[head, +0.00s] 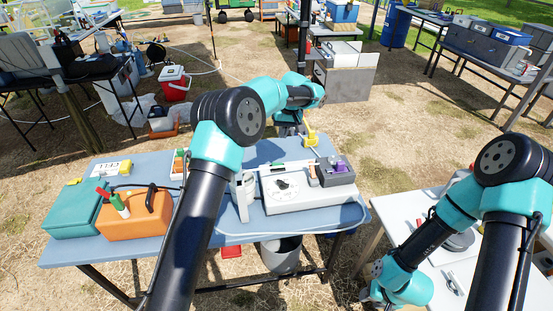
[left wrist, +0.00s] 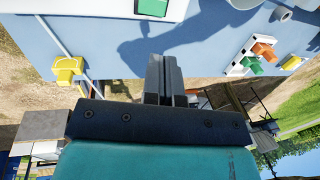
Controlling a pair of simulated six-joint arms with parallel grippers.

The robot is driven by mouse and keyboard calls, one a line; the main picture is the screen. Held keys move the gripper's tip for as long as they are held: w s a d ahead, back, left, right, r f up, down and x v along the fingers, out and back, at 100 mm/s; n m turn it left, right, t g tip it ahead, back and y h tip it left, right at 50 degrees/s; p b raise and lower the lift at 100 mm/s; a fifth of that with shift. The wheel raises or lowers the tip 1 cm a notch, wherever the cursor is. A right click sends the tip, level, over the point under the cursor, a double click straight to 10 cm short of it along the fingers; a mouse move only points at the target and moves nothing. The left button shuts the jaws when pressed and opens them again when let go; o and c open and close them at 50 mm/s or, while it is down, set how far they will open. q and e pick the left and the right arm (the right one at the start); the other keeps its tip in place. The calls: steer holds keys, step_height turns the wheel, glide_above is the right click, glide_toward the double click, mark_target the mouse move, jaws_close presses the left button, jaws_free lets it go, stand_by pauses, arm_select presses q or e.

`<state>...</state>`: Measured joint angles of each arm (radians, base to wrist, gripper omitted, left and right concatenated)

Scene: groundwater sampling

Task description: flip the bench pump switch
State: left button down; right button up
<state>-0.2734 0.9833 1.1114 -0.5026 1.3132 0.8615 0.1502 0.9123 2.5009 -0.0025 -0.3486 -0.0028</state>
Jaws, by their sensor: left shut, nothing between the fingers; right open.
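The bench pump looks to be the white box with a round dial (head: 283,187) on the blue table; its green panel also shows at the top of the left wrist view (left wrist: 152,7). I cannot clearly make out which part is its switch. My left gripper (left wrist: 165,78) is shut and empty above the table, beyond the far side of the box. In the head view its fingers are mostly hidden by my arm. My right gripper (head: 372,295) is low at the bottom, left of the white table, open, with its fingers hardly visible.
A yellow fitting (head: 310,136) stands at the table's far edge near my left gripper. A grey tray with a purple part (head: 341,166) adjoins the box. An orange case (head: 135,217) and a teal case (head: 75,212) sit at left. A white table (head: 430,207) stands right.

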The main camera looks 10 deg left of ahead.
mark_target(275, 165)
arm_select(q)
steer(key=shift+f, duration=0.1)
steer(key=f, duration=0.4)
steer(key=a+f, duration=0.1)
steer(key=f, duration=0.4)
steer(key=s+a+f, duration=0.1)
steer(key=f, duration=0.3)
steer(key=shift+a+f, duration=0.25)
steer(key=shift+f, duration=0.05)
steer(key=shift+d, duration=0.1)
